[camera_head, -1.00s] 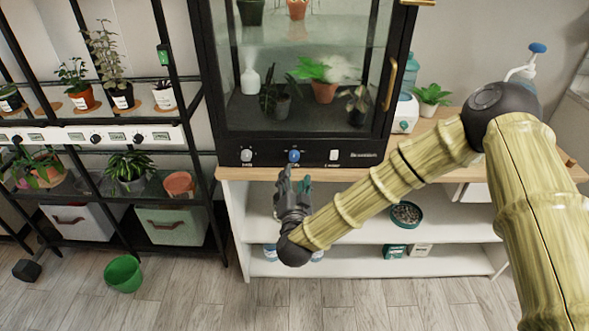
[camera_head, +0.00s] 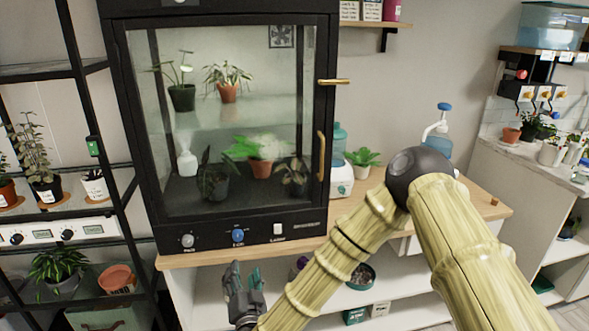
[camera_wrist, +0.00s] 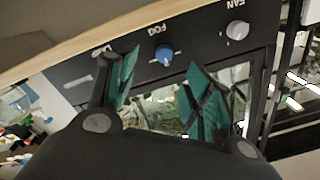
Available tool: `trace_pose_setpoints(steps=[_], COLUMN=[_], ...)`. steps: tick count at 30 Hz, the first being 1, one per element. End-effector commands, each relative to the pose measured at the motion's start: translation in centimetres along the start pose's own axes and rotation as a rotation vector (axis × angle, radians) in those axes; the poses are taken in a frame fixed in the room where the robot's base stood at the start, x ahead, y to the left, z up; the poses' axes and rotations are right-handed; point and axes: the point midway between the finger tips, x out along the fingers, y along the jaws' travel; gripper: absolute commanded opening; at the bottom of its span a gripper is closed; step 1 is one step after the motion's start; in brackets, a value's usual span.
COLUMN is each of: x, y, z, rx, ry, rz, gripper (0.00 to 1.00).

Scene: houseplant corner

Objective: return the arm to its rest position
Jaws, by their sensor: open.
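My gripper (camera_head: 245,283) is open and empty in the head view, in front of the shelf unit and below the cabinet's control panel. In the wrist view its two green-padded fingers (camera_wrist: 160,85) stand apart with nothing between them. The blue FOG knob (camera_wrist: 164,54) shows beyond the fingers, apart from them. My arm runs from the lower right up to the dark elbow and down to the gripper.
The glass plant cabinet (camera_head: 232,222) stands on a wooden-topped unit (camera_head: 340,222). A black plant rack (camera_head: 75,165) is at left. A blue-topped pump bottle (camera_head: 437,135) stands behind my elbow. A counter (camera_head: 530,150) with pots is at right.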

Motion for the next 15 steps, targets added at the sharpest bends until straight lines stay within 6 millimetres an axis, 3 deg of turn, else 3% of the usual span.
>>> trace_pose_setpoints(steps=[5,9,15], x=[-3.5,-8.2,-16.4], y=[5.8,11.8,19.9], z=[3.3,6.2,8.4], rx=[-0.072,-0.130,-0.190], ry=[-0.195,-0.396,-0.663], rz=[0.049,0.113,0.228], gripper=[0.51,0.51,0.51])
